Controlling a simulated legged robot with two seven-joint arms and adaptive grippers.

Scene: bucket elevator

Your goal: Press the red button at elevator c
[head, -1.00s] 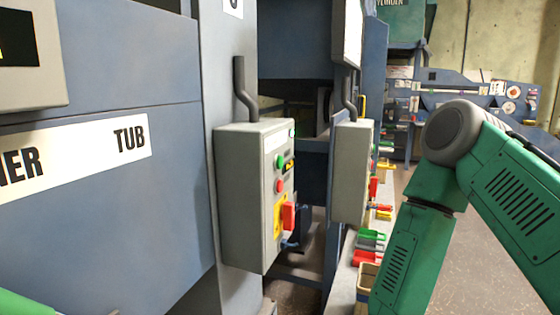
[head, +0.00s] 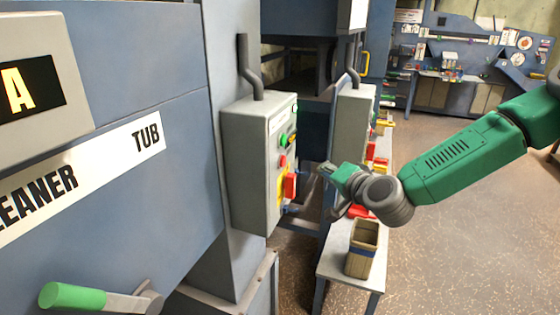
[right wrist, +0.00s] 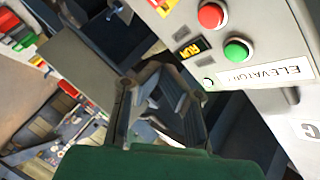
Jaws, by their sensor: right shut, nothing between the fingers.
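A grey control box (head: 250,165) hangs on the blue machine post in the middle of the head view. On its face, a round red button (head: 283,161) sits below a green button (head: 284,141) and above a red switch handle (head: 290,186). The right wrist view shows the red button (right wrist: 211,15) and green button (right wrist: 238,51) close up, beside an ELEVATOR label (right wrist: 266,77). My right gripper (head: 326,171) is shut and empty, just right of the box and apart from the red button. My left gripper is not in view.
A second grey box (head: 352,130) stands behind the first. A low bench (head: 340,258) carries a tan bin (head: 362,248) and red trays below my right gripper. The floor at right is open.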

